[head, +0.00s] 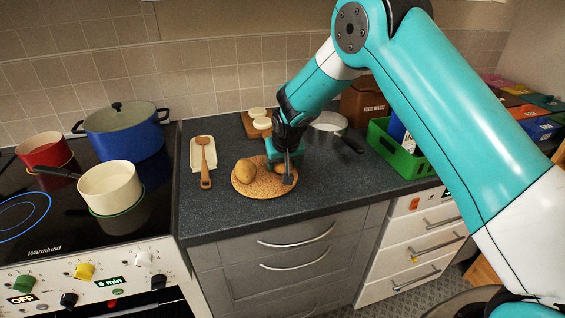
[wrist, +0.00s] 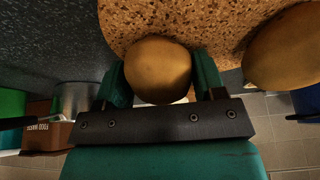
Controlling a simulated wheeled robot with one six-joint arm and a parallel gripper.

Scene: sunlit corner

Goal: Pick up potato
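Two potatoes are on a round cork mat (head: 258,191) on the dark counter. One potato (head: 246,171) lies on the left of the mat, clear of my gripper; it shows at the right edge of the wrist view (wrist: 288,48). The other potato (wrist: 158,70) is between my gripper's two teal fingers in the wrist view. In the head view my gripper (head: 284,168) is low over the mat's right side and mostly hides that potato. The fingers are apart, one on each side and close to its skin; I cannot tell whether they touch it.
A wooden spoon (head: 205,163) on a pale rest lies to the left. A cutting board (head: 255,126) with pale round pieces is behind. A saucepan (head: 328,124) and a green crate (head: 397,153) are to the right. The stove with pots (head: 124,132) is far left.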

